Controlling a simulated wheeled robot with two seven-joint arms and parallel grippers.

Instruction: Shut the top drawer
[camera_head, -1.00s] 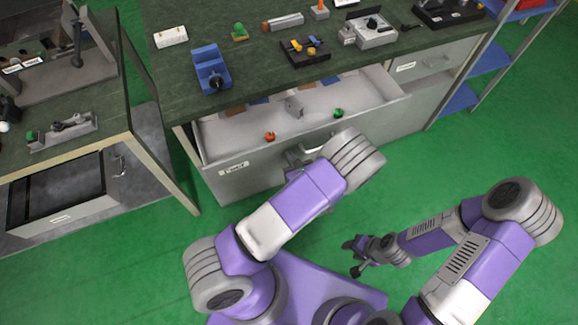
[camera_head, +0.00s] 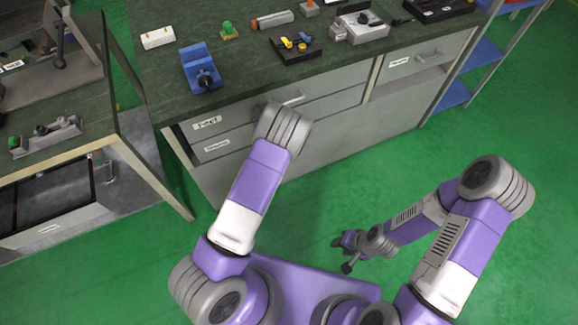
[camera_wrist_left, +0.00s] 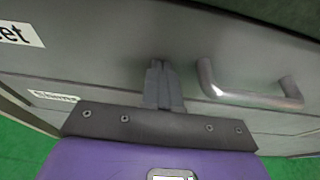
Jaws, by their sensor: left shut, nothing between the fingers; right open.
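The top drawer (camera_head: 238,117) sits with its front in line with the cabinet face, and its inside no longer shows in the head view. Its bar handle (camera_head: 293,99) is partly beside my left wrist. In the left wrist view the grey drawer front (camera_wrist_left: 110,62) fills the upper part, with its handle (camera_wrist_left: 250,96) to the right of my fingers. My left gripper (camera_wrist_left: 158,66) is shut and empty, its tips at the drawer front; light contact cannot be told. In the head view my left arm hides it. My right gripper (camera_head: 343,250) is open and empty above the floor.
A lower drawer (camera_head: 250,140) is shut below. The green worktop (camera_head: 240,67) holds a blue vise-like device (camera_head: 200,70), a black tray (camera_head: 296,48) and a grey device (camera_head: 360,27). A side bench (camera_head: 90,115) stands at left. Green floor (camera_head: 380,190) is clear at right.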

